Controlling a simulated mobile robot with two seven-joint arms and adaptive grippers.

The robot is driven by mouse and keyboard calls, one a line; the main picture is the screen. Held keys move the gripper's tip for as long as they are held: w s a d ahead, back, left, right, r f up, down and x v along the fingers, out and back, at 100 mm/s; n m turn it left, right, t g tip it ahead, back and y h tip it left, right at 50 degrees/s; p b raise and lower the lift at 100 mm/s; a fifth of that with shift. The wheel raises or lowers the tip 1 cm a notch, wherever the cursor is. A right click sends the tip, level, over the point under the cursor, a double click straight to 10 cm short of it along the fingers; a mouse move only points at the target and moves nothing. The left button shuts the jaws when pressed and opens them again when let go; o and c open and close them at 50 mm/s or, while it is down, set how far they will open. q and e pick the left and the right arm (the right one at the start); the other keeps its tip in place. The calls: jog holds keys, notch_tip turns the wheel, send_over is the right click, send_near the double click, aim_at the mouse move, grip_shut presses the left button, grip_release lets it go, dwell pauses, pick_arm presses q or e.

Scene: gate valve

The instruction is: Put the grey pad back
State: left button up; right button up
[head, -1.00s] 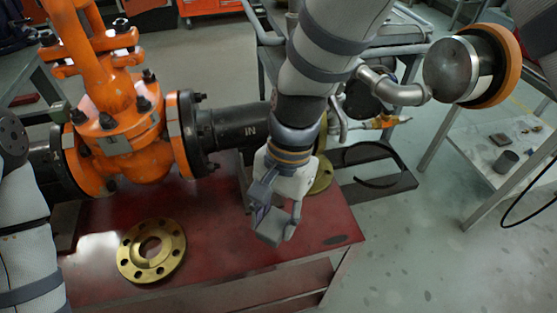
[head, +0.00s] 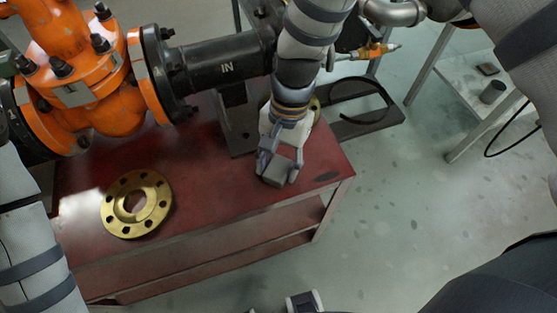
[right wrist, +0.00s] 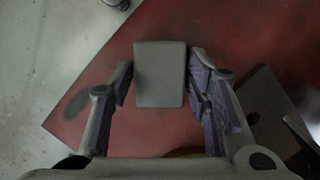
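The grey pad (head: 277,172) is a small block with rounded corners. It sits between the fingertips of my right gripper (head: 279,166) in the head view.
A brass flange (head: 136,203) lies on the table at left. The orange gate valve (head: 75,80) with its black pipe (head: 227,65) stands behind. A dark oval mark (head: 327,177) is right of the pad. A side table (head: 470,85) stands at right.

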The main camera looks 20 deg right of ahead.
jog(key=shift+o, duration=0.2)
pick_arm(q)
jog(key=shift+w+r+t+p, duration=0.3)
jog(key=shift+w+r+p, duration=0.25)
jog(key=shift+w+r, duration=0.1)
pick_arm(e)
jog(key=v, duration=1.2)
jog(key=shift+r, duration=0.25)
